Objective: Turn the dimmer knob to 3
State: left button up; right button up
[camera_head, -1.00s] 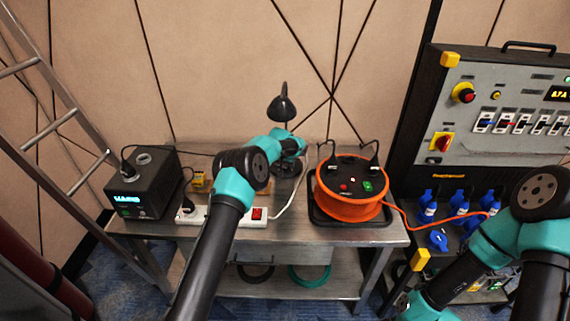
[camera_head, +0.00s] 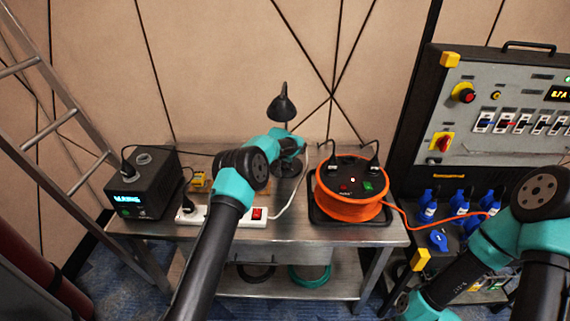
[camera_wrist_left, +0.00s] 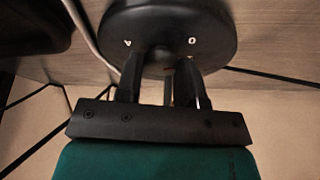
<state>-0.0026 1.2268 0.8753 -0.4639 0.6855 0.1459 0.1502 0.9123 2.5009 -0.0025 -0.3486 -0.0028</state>
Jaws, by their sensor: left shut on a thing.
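The dimmer is a round black base with white marks in the left wrist view (camera_wrist_left: 215,22); one mark reads 0 and the other looks like 4. Its dark knob (camera_wrist_left: 164,57) stands between the fingers and is partly hidden by them. My left gripper (camera_wrist_left: 165,85) is shut on the knob. In the head view the black dimmer base, which seems to belong to the desk lamp (camera_head: 281,108), sits on the bench beyond my left wrist, mostly hidden. I cannot read the knob's pointer. My right arm is at the lower right; its gripper is out of view.
An orange cable reel (camera_head: 350,208) stands right of my left gripper. A white power strip (camera_head: 258,224) and a black box with a lit display (camera_head: 143,190) are to the left. The metal bench (camera_head: 290,229) has bare space at its front.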

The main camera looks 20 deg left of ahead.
pick_arm(q)
jog(key=m+h, duration=0.1)
jog(key=m, duration=0.3)
jog(key=shift+a+m+g+h, duration=0.2)
jog(key=shift+m+g+h, duration=0.1)
jog(key=shift+h, duration=0.1)
jog(key=shift+w+m+g+h, duration=0.1)
jog(key=shift+m+g+h, duration=0.4)
jog(key=shift+m, duration=1.2)
jog(key=o, duration=0.9)
jog(key=shift+a+r, duration=0.1)
